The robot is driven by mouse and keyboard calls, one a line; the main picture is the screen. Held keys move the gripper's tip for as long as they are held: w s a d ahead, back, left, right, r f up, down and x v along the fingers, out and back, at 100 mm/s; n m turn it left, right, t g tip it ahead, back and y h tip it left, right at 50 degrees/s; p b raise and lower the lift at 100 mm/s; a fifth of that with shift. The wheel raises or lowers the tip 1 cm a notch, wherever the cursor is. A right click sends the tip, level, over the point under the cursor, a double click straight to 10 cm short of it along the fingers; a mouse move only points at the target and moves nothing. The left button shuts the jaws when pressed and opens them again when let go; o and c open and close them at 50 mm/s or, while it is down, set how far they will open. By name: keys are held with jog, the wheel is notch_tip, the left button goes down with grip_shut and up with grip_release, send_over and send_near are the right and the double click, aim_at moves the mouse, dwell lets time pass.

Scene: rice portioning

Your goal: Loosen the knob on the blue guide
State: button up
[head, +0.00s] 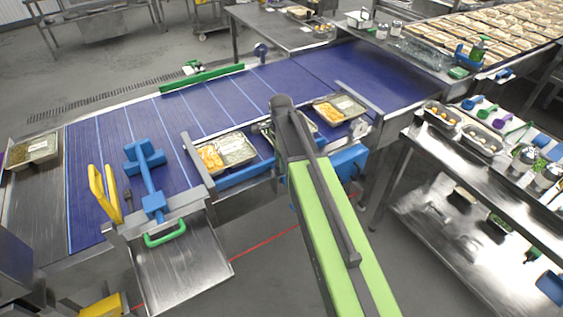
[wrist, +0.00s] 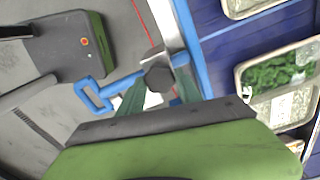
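In the wrist view a dark, many-sided knob (wrist: 158,78) sits by a metal bracket at the near edge of the belt. The blue guide (wrist: 187,28) runs as a strip beside it, and a blue loop handle (wrist: 88,98) sticks out to its left. My gripper (wrist: 157,92) has its two dark green fingers apart, one to each side of the knob; I cannot tell whether they touch it. In the head view the blue guide (head: 246,175) runs along the belt's near edge, partly behind my green arm. The knob and gripper are hidden there.
Food trays (head: 238,148) and (head: 338,108) stand on the blue belt (head: 210,105) close to the guide. A second blue fixture (head: 150,180) with a green handle (head: 165,234) is at the left. A steel shelf table (head: 440,140) with trays and scoops stands to the right.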

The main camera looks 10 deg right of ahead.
grip_shut()
jog(key=c, duration=0.7)
grip_release()
jog(key=shift+c, duration=0.2)
jog(key=n, duration=0.5)
jog(key=shift+n, duration=0.4)
jog(key=n, duration=0.6)
jog(key=shift+w, duration=0.1)
jog(key=n, duration=0.7)
jog(key=shift+a+n, duration=0.1)
jog(key=shift+n, duration=0.2)
jog(key=n, duration=0.6)
